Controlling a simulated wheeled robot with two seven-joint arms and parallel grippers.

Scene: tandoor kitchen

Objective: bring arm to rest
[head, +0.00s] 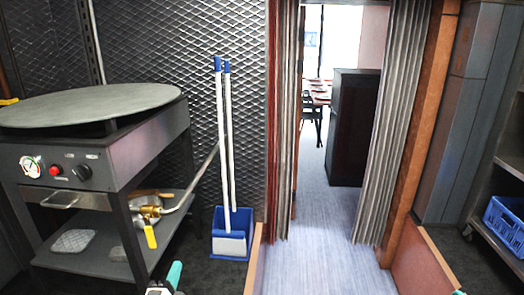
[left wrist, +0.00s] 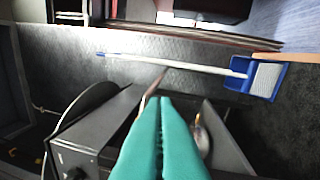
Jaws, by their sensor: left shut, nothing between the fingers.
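My left gripper (head: 172,277) shows at the bottom edge of the head view, with a teal finger and a pale body. In the left wrist view its two teal fingers (left wrist: 161,125) lie side by side, shut, with nothing between them. A tiny teal sliver at the lower right edge of the head view may be part of my right gripper; its jaws cannot be made out.
A black griddle stand (head: 120,150) with a round plate stands at left. A blue dustpan (head: 231,222) and white-handled broom (head: 226,140) lean on the mesh wall. An open curtained doorway (head: 330,215) is at centre. A blue crate (head: 505,222) sits on shelving at right.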

